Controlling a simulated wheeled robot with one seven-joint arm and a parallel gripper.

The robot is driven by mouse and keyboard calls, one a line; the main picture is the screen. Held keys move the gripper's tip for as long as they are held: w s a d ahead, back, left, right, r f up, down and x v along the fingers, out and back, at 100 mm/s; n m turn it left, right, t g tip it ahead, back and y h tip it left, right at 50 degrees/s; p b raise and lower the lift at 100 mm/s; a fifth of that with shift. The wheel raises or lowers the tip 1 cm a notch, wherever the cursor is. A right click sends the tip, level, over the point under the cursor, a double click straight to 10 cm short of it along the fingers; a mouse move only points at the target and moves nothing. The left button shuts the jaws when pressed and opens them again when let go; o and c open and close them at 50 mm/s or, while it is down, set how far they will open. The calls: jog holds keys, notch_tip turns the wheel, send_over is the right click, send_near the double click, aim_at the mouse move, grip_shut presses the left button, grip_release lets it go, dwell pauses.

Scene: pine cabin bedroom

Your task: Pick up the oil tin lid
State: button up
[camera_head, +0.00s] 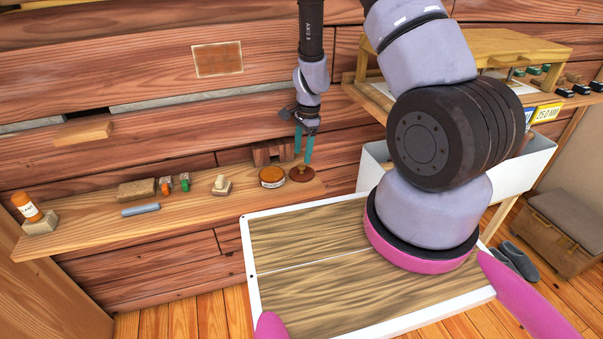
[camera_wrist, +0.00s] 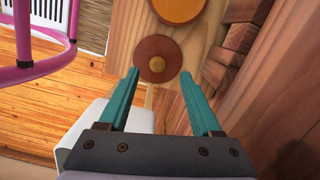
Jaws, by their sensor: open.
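The oil tin lid (camera_head: 301,174) is a reddish-brown disc with a small tan knob, lying near the right end of the wooden wall shelf. It also shows in the wrist view (camera_wrist: 157,63), ahead of the fingertips. The open oil tin (camera_head: 272,177), round with an orange-brown top, stands just left of it in the head view and at the top edge of the wrist view (camera_wrist: 180,8). My gripper (camera_head: 304,155) is open and empty, its teal fingers pointing down just above the lid. In the wrist view my gripper (camera_wrist: 159,76) has a finger on either side of the lid's line.
Wooden blocks (camera_head: 268,151) stand against the wall close behind the tin and lid. Farther left on the shelf (camera_head: 95,236) are a brush-like block (camera_head: 137,190), small bottles and an orange jar (camera_head: 27,207). A white bin (camera_head: 375,165) stands to the right.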

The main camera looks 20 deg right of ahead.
aim_at(302, 166)
jog(key=f, duration=0.4)
jog(key=shift+s+a+f, duration=0.15)
jog(key=shift+s+f, duration=0.1)
jog(key=shift+f, duration=0.15)
grip_shut()
jog(key=shift+r, duration=0.15)
